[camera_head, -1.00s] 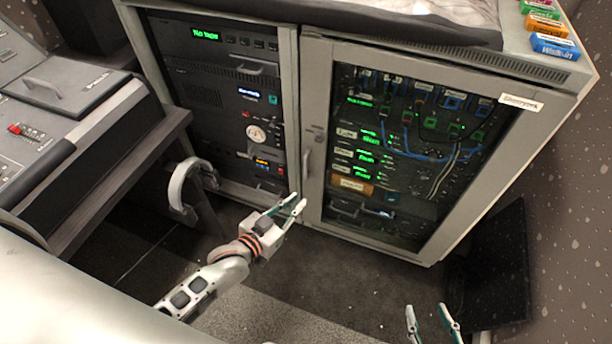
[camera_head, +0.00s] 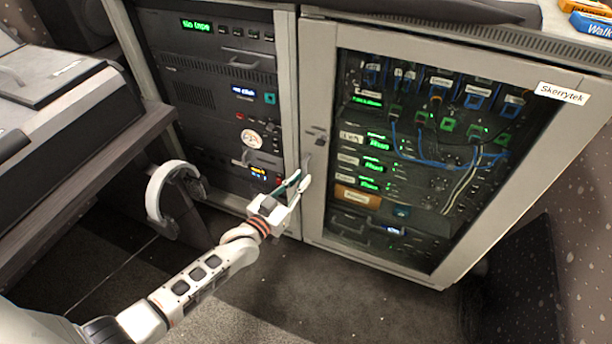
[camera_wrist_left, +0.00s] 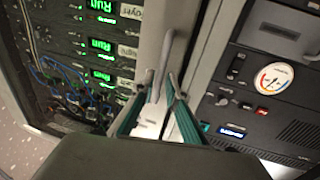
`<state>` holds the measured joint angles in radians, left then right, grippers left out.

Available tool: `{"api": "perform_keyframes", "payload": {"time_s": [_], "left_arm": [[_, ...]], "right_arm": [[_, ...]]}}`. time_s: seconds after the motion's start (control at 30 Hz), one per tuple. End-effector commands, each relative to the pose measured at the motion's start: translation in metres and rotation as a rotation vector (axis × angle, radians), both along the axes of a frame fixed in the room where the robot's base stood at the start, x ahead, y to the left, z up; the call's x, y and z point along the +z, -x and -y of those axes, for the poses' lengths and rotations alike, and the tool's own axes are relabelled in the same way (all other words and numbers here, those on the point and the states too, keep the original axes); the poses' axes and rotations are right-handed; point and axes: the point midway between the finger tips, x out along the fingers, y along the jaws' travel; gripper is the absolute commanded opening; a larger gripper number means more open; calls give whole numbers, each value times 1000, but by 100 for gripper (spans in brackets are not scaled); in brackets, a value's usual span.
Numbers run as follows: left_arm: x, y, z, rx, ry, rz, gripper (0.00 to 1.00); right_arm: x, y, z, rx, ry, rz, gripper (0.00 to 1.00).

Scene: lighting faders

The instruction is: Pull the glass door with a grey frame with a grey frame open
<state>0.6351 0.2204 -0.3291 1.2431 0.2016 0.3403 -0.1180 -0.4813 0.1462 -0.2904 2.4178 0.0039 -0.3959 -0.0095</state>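The glass door with a grey frame (camera_head: 318,110) is closed on the right side of the cabinet. Its slim grey upright handle (camera_head: 306,163) sits on the left edge of the frame. My left gripper (camera_head: 294,184) is at the lower end of the handle. In the left wrist view the handle (camera_wrist_left: 157,80) lies between the two fingertips of my left gripper (camera_wrist_left: 161,78), with gaps visible, so the gripper looks open around it. Whether a finger touches the handle I cannot tell. My right gripper is out of view.
Behind the glass are lit rack units and blue cables. An open equipment rack (camera_head: 215,95) stands left of the door. A mixing desk (camera_head: 60,130) and a headphone-like grey band (camera_head: 160,195) are at the left. Dark floor (camera_head: 330,295) is clear before the door.

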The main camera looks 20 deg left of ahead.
Motion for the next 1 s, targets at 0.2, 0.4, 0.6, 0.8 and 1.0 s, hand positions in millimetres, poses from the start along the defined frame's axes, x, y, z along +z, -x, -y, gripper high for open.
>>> {"api": "perform_keyframes", "payload": {"time_s": [0.2, 0.4, 0.6, 0.8, 1.0], "left_arm": [[-3, -21, 6, 0, 1, -3, 14], [-1, -27, 7, 0, 1, -2, 14], [0, -27, 7, 0, 1, -1, 9], [-1, -27, 7, 0, 1, -1, 0], [0, -26, 7, 6, 1, 0, 0]], "right_arm": [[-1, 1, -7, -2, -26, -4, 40], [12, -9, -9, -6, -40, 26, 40], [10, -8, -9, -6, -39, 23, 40], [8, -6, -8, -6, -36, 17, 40], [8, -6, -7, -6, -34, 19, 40]]}}
